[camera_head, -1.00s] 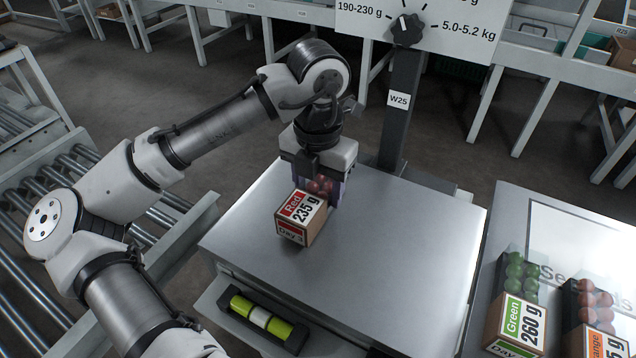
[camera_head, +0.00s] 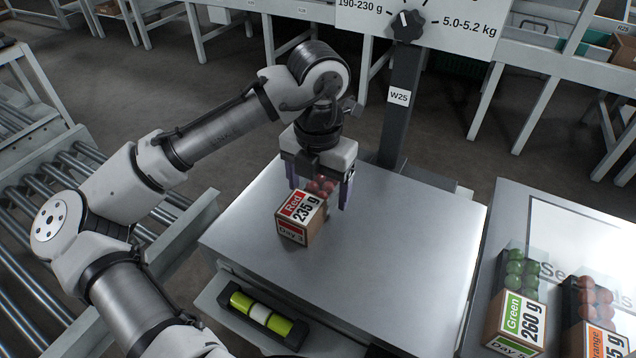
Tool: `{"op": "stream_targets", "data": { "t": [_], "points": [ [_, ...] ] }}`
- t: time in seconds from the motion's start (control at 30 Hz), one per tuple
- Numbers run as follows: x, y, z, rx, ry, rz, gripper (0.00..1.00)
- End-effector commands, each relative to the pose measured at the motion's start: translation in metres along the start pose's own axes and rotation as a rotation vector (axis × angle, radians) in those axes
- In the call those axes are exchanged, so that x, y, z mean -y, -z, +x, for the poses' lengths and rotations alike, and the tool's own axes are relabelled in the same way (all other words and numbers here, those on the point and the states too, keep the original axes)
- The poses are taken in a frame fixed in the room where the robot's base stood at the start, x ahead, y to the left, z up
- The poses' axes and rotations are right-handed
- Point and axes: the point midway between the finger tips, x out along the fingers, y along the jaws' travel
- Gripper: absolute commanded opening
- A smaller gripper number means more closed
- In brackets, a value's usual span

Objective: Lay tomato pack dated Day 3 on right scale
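The tomato pack (camera_head: 302,219) is a small brown box with red tomatoes and a label reading Red, 235 g, Day 3. It rests upright on the bare metal scale plate (camera_head: 400,265) in the middle of the view. My gripper (camera_head: 320,196) is around the pack's rear part from above. Its purple fingers are spread, one on each side, with a visible gap between the right finger and the pack. The left finger is partly hidden behind the pack.
A post marked W25 (camera_head: 398,98) with a dial sign (camera_head: 420,25) rises behind the plate. A green pack (camera_head: 518,300) and an orange pack (camera_head: 597,310) stand on the surface at right. A yellow-green level vial (camera_head: 262,315) lies in front. The plate's right part is clear.

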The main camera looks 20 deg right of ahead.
Motion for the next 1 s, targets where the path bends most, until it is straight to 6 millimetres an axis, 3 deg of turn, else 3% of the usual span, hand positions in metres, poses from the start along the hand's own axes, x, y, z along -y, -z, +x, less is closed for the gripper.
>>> {"op": "stream_targets", "data": {
  "t": [0.37,0.47,0.8,1.0],
  "points": [
    [0.0,0.0,-0.006,0.0,0.0,0.0,0.8],
    [0.001,-0.001,-0.021,0.002,0.001,0.001,0.8],
    [-0.001,0.0,-0.099,0.001,-0.003,-0.002,0.8],
    [0.0,0.0,-0.129,0.001,-0.001,-0.001,0.8]
  ]
}}
